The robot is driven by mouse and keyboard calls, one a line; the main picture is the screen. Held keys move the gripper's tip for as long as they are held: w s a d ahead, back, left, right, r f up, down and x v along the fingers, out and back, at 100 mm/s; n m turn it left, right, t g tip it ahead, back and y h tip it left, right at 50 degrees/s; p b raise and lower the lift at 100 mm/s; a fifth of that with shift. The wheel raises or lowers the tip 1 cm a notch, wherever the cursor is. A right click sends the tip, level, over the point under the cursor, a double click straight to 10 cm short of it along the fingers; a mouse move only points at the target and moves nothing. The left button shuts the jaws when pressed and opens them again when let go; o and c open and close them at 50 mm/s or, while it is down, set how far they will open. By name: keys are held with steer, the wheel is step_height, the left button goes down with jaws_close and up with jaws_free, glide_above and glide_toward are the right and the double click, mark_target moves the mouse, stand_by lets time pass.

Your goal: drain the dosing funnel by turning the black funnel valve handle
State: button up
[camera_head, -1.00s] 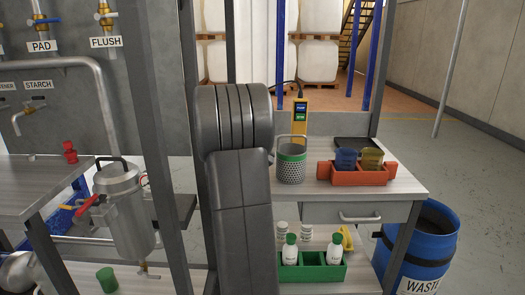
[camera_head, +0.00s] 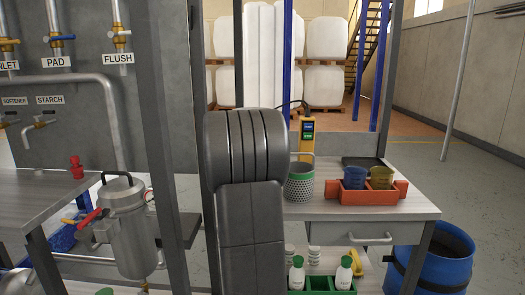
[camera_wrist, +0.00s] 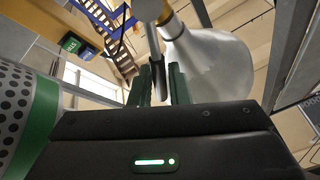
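The white funnel (camera_wrist: 212,68) shows large in the wrist view, seen from below, with a brass-coloured fitting (camera_wrist: 172,24) at its narrow end. A dark grey, narrow valve handle (camera_wrist: 156,62) hangs from the valve beside that fitting. My gripper (camera_wrist: 160,82) has its two dark green fingers on either side of the handle's lower part. The frames do not show whether they touch or squeeze it. In the head view my own arm blocks the middle; I cannot make out funnel, handle or gripper there.
A perforated grey basket (camera_head: 300,182) with a green band stands on the bench; a similar one is close at left in the wrist view (camera_wrist: 22,118). An orange tray (camera_head: 365,196) holds cups. A blue waste drum (camera_head: 430,262) stands right. A steel vessel (camera_head: 130,230) is left.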

steer(key=o, duration=0.3)
steer(key=shift+s, duration=0.1)
steer(key=b+v, duration=0.1)
steer(key=v, duration=1.2)
steer(key=shift+s+f, duration=0.2)
steer(key=shift+s, duration=0.1)
steer(key=shift+c, duration=0.4)
